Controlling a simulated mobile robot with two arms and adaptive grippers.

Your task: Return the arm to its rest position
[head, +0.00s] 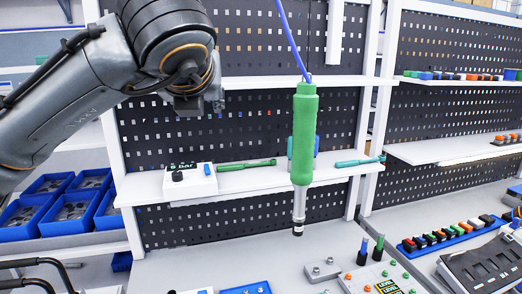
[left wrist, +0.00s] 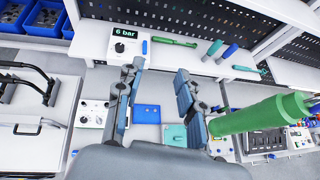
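My left arm comes in from the upper left in the head view, raised in front of the pegboard. Its wrist end with the left gripper (head: 195,103) shows only partly there. In the left wrist view the left gripper (left wrist: 158,78) has its two blue-grey fingers spread apart. Nothing is between them but the bench far below. My right arm and gripper are in neither view.
A green power screwdriver (head: 304,135) hangs on a blue cord right of my left wrist, close to the gripper in the left wrist view (left wrist: 262,115). A shelf (head: 262,180) holds a white "6 bar" box (head: 190,182). Blue bins (head: 75,205) stand left.

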